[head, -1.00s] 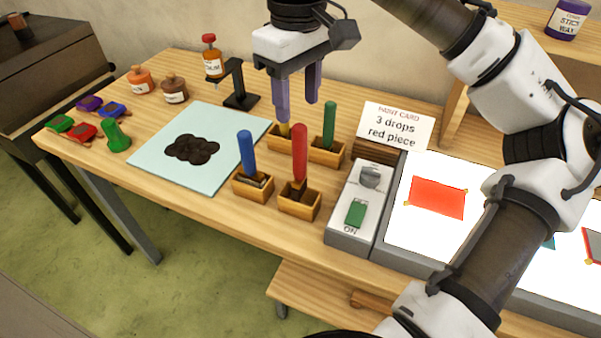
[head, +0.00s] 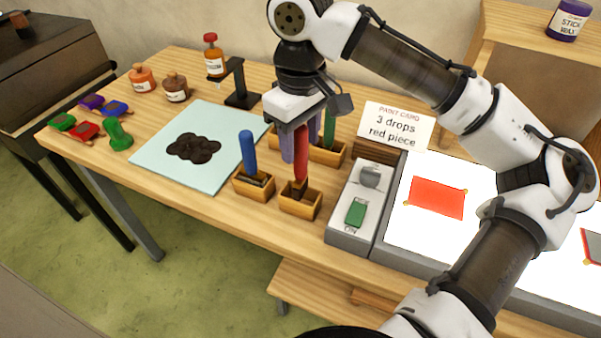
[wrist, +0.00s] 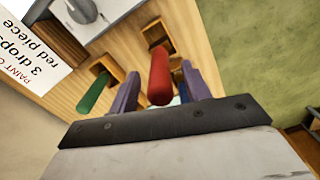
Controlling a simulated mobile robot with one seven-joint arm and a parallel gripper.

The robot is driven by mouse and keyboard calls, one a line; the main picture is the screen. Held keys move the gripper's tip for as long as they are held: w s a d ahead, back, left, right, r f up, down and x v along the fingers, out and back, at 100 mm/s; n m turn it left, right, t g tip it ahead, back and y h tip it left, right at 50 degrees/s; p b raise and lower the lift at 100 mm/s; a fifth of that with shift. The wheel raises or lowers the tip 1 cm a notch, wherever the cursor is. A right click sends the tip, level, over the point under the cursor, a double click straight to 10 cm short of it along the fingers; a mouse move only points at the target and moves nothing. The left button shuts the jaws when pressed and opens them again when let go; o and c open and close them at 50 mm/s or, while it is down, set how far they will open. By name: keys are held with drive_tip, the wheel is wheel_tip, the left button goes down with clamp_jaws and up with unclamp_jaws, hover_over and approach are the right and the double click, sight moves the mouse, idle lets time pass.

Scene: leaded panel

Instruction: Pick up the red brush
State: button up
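The red brush (head: 300,160) stands upright in a small wooden holder (head: 301,206) near the table's front edge. Its red handle (wrist: 160,78) also shows in the wrist view, between my two purple fingers. My gripper (head: 301,158) is open, pointing down, with a finger to either side of the handle. In the wrist view a gap shows between the handle and the left finger; contact on the right side is unclear. The top of the handle is partly hidden under my gripper in the head view.
A blue brush (head: 248,152) stands in a holder close on the left. A green brush (head: 329,126) stands behind, right. The paint card (head: 396,124), switch box (head: 355,205) and lit panel are to the right. A pale blue sheet (head: 150,160) lies left.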

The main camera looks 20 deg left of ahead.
clamp_jaws()
drive_tip(key=shift+r, duration=0.15)
